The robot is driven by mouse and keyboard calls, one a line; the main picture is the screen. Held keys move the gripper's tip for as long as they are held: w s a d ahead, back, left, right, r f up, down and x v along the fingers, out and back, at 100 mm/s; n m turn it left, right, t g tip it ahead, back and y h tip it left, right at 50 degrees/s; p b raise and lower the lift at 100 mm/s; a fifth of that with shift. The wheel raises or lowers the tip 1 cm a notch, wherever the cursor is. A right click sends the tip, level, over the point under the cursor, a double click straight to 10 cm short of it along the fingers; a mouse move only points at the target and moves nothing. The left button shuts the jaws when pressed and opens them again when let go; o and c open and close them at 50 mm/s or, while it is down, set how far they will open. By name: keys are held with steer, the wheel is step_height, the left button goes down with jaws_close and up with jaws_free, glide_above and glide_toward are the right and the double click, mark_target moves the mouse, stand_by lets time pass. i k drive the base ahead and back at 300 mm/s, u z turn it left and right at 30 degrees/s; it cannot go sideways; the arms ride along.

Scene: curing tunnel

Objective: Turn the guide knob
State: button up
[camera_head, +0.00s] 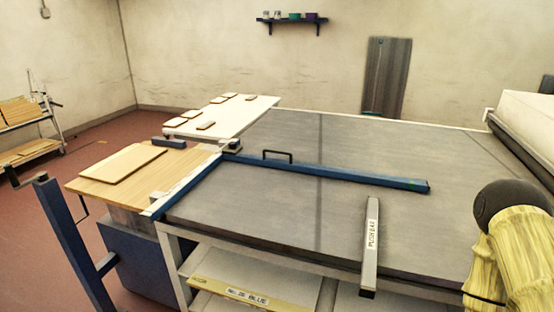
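A long blue guide rail (330,172) lies across the grey table top (270,205). At its left end, a small dark fitting (231,145) sits on the rail's mount; it may be the guide knob, but it is too small to tell. A black loop handle (277,154) stands just behind the rail. Part of my arm, yellow with a dark rounded joint, shows at the lower right, well apart from the rail's left end. My gripper is not visible.
A grey push bar (371,240) with a label lies near the table's front edge. A wooden board (122,163) lies on the left side table. A white table (245,116) with several small boards stands behind. A blue post with a crank (66,245) stands at left.

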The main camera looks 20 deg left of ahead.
mark_target(233, 144)
steer(key=k, duration=0.6)
steer(key=u, duration=0.6)
steer(key=i, duration=0.65)
steer(key=u, duration=0.55)
